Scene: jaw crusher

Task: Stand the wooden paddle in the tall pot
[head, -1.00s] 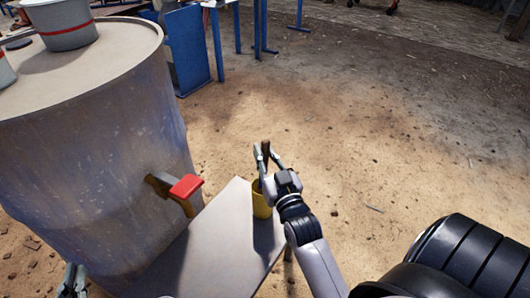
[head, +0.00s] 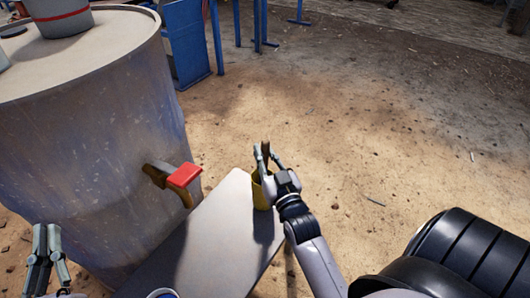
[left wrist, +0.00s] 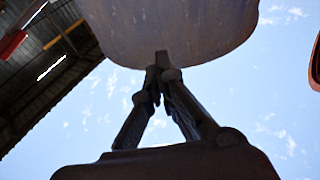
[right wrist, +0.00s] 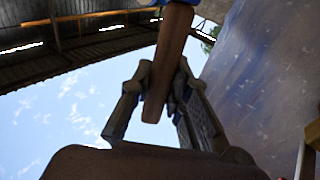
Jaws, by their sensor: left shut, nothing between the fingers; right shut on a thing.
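The wooden paddle (head: 265,147) is brown and roughly upright between the fingers of my right gripper (head: 266,160). The right wrist view shows the paddle (right wrist: 168,65) between the fingers (right wrist: 155,95). The yellow tall pot (head: 261,193) stands on the grey bench, right below this gripper. The paddle's lower end is hidden in the head view, so I cannot tell whether it is inside the pot. My left gripper (head: 47,245) is shut and empty at the lower left, fingers together in the left wrist view (left wrist: 160,70).
The grey bench top (head: 215,235) is mostly bare. A large drum (head: 90,150) with a red-handled tap (head: 184,175) stands to its left. A blue-rimmed container (head: 161,294) shows at the bottom edge. Open dirt ground lies to the right.

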